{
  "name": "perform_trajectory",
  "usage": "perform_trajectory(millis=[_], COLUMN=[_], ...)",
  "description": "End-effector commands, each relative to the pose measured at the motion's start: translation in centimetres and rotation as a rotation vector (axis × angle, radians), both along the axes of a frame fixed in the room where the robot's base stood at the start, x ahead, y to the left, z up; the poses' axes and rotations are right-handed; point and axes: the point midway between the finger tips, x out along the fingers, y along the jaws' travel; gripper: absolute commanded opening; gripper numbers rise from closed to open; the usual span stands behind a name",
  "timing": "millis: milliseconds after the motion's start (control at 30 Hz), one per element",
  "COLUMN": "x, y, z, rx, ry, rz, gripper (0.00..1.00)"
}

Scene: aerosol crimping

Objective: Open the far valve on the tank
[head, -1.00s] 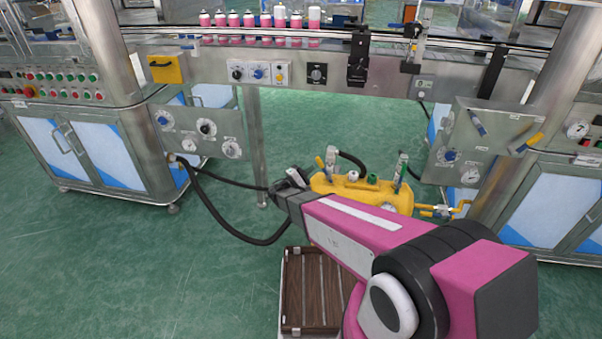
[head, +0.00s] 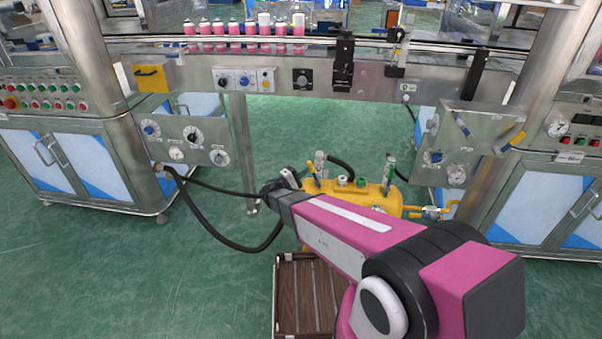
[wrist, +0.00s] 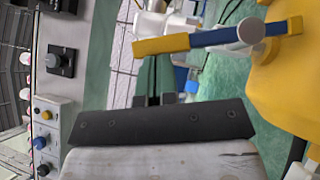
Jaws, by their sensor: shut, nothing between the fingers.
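The yellow tank (head: 375,194) stands on the floor behind my arm in the head view. A valve with a small yellow lever (head: 313,170) rises at its left end, and another upright fitting (head: 389,172) rises at its right. In the wrist view the tank (wrist: 290,95) is at the right, and a lever with yellow ends and a blue middle (wrist: 215,39) crosses the top, joined to a pale round fitting. My gripper (wrist: 155,100) is shut and empty below this lever, apart from it. In the head view my gripper (head: 272,190) is left of the tank, its fingertips hard to make out.
A black hose (head: 215,240) loops from the left cabinet towards the tank. A brown slatted crate (head: 305,290) is below my arm. The conveyor (head: 260,50) with several pink cans runs behind. A panel with levers (head: 470,140) is at the right. The green floor at left is clear.

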Motion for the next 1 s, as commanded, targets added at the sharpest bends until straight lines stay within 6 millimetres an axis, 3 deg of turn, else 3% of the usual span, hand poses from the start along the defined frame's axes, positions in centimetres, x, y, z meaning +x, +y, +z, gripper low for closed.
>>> perform_trajectory(millis=[500, 1000], x=[-0.5, -0.6], y=[-2.4, -2.9], z=[1.6, 1.7], rx=[0.309, 0.365], ry=[-0.061, -0.071], rz=[0.0, -0.001], gripper=[0.0, 0.0])
